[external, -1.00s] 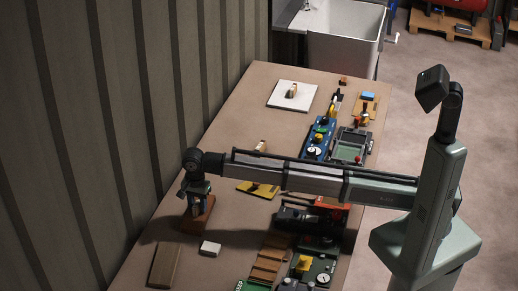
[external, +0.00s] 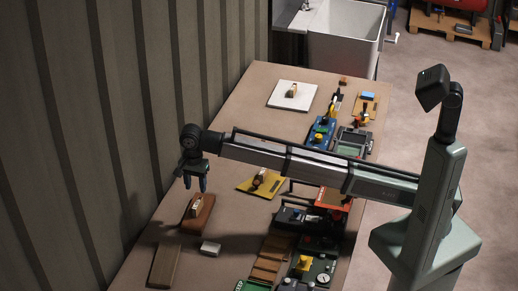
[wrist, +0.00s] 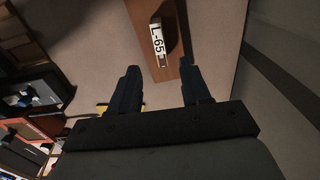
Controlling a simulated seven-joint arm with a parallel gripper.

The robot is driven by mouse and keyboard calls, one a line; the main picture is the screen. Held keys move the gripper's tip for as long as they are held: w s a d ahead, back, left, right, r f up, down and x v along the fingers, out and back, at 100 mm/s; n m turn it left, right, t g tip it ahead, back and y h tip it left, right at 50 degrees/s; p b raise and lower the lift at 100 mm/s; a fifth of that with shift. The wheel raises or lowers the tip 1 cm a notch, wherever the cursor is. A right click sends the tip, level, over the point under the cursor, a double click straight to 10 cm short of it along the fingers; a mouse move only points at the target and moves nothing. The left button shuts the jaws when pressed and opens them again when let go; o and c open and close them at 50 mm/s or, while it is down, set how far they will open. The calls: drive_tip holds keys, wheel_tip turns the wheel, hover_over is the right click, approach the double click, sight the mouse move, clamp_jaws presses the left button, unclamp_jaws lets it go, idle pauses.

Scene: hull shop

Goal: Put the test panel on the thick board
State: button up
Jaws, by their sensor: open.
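A reddish-brown board (external: 187,225) lies on the bench below my gripper. A small piece with a white label (external: 195,208) rests on it; in the wrist view the label (wrist: 157,40) reads "L-65" beside a dark curved shape. I cannot tell for sure which piece is the test panel. My gripper (external: 194,187) is open and empty, above the reddish-brown board and apart from it. In the wrist view its fingers (wrist: 160,72) are spread, with the board (wrist: 167,70) beyond them. A grey-brown board (external: 164,266) lies nearer the front left.
A yellow plate (external: 245,185) and a white plate (external: 278,101) each carry a small piece. Tools and instruments, including a red box (external: 332,200), crowd the right side. The bench's left strip is mostly clear.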

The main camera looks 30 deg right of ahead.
drive_tip(key=shift+r, duration=1.35)
